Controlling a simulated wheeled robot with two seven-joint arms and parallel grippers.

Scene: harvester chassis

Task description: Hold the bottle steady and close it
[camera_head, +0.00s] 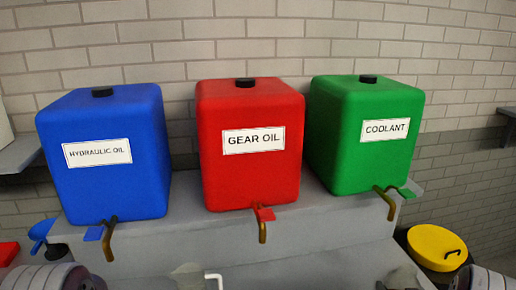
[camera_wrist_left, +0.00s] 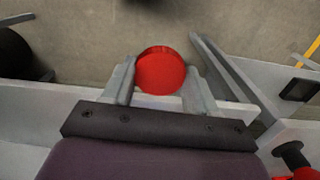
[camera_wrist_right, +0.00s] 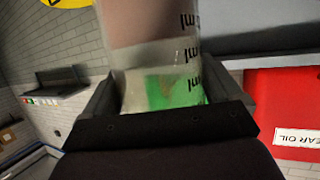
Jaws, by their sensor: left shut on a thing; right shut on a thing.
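A red round cap (camera_wrist_left: 160,68) sits between the fingers of my left gripper (camera_wrist_left: 160,86) in the left wrist view. The gripper is shut on it. A translucent bottle (camera_wrist_right: 150,55) with black ml marks fills the middle of the right wrist view, between the fingers of my right gripper (camera_wrist_right: 168,95), which is shut on it. Green shows in the bottle's lower part; I cannot tell whether it is liquid or something behind. The bottle's mouth is not visible. In the head view both grippers are mostly cut off by the bottom edge, and no contact between cap and bottle shows.
Blue hydraulic oil (camera_head: 105,185), red gear oil (camera_head: 250,175) and green coolant (camera_head: 350,160) tanks with taps stand on a grey ledge (camera_head: 330,225) against a brick wall. A yellow-topped drum (camera_head: 432,242) stands at the right.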

